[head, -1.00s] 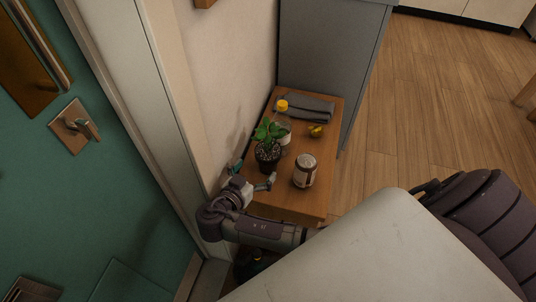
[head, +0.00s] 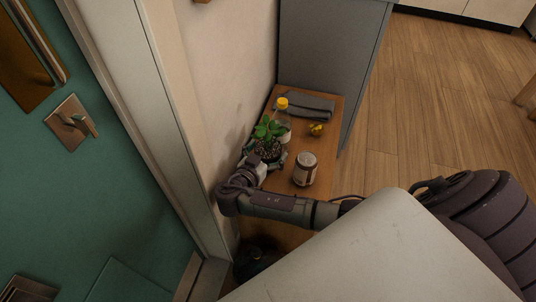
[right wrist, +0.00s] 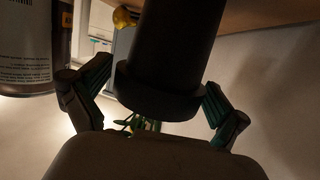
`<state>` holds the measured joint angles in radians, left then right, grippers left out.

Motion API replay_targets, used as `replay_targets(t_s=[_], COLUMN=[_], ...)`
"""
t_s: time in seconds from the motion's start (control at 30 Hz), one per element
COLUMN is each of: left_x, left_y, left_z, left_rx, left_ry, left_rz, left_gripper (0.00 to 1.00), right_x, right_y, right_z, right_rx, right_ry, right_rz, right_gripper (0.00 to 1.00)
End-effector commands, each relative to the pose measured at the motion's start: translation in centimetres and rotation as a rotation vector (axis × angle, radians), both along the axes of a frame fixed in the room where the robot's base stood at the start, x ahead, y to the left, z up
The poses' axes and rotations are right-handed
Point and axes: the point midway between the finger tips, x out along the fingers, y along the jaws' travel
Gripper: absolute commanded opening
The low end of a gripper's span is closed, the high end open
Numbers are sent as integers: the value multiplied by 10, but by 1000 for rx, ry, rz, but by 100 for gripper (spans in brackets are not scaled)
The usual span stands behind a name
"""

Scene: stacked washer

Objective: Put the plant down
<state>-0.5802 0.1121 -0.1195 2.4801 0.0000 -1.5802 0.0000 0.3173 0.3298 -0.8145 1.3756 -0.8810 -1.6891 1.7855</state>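The plant (head: 268,129) has green leaves and a dark pot, and stands upright on the small wooden table (head: 325,148). Its dark pot fills the middle of the right wrist view (right wrist: 168,50), where the picture is turned over and the leaves hang below the rim. My right gripper (head: 266,161) is at the pot's near side. In the right wrist view its two fingers (right wrist: 158,78) are spread on either side of the pot near the rim. A gap shows at the left finger; contact at the right one is unclear. My left gripper is out of view.
A brown-and-white jar (head: 305,169) stands just right of the pot. A yellow-capped bottle (head: 283,104), a small yellow object (head: 316,129) and a folded grey cloth (head: 305,106) are behind. A wall (head: 225,90) runs close on the left.

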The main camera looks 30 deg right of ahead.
Motion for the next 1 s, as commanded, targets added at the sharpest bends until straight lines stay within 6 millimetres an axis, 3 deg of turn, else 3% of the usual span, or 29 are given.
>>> replay_targets(t_s=[0.03,0.33,0.63,0.9,1.0], left_x=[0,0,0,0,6], left_y=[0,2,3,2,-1], left_z=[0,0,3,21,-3], left_rx=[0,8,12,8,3], left_ry=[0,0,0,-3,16], left_rz=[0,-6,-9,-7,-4], left_gripper=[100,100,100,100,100], right_x=[0,0,0,0,0], right_y=[0,0,0,0,0], right_z=[0,0,9,61,79], right_rx=[0,-1,1,2,2], right_ry=[0,0,-2,-3,-4], right_rz=[0,0,0,-1,-1], right_gripper=[87,38,38,38,38])
